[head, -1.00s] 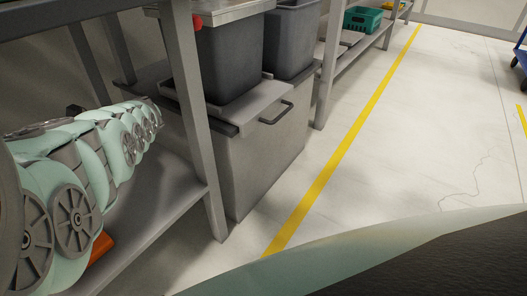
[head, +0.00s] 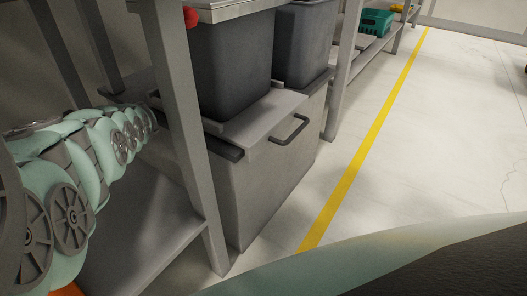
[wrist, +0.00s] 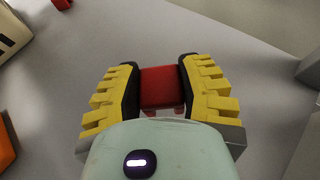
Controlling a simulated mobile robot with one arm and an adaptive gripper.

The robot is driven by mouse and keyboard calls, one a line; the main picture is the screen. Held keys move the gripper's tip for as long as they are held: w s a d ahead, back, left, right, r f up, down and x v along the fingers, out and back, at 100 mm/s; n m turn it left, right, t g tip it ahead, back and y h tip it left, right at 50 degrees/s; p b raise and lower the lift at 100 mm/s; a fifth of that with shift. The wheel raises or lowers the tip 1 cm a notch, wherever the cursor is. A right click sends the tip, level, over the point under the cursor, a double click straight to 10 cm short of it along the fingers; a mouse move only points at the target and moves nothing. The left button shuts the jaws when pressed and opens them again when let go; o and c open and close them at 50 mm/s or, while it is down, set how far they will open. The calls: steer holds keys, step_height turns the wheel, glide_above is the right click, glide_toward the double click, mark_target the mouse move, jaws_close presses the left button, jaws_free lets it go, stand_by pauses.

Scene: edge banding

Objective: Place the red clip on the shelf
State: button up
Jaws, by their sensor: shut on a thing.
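The red clip (wrist: 162,88) shows in the wrist view as a red block between the black pads of my yellow-ribbed fingers. My gripper (wrist: 158,72) is shut on it. My gripper and the clip cannot be made out there.
A bench leg (head: 185,130) stands close to my arm. Dark grey bins (head: 230,65) sit over a grey cabinet (head: 265,175) with a handle. A green crate (head: 376,22) is farther back. An orange thing (wrist: 5,148) and a white box (wrist: 12,35) edge the wrist view. Floor at right is clear.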

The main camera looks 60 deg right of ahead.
steer(key=a+p, duration=0.1)
steer(key=a, duration=0.3)
steer(key=w+a+f, duration=0.1)
steer(key=a, duration=0.3)
steer(key=a+p, duration=0.1)
steer(key=a, duration=0.4)
steer(key=shift+w+f+p, duration=0.2)
steer(key=shift+w+p, duration=0.1)
steer(key=shift+p, duration=0.05)
steer(key=shift+w+a, duration=0.15)
steer(key=shift+a, duration=0.65)
step_height(320, 180, down, 4)
steer(key=b, duration=0.4)
steer(key=shift+a+r, duration=0.1)
steer(key=shift+r, duration=0.1)
steer(key=shift+w, duration=0.1)
steer(key=o, duration=0.8)
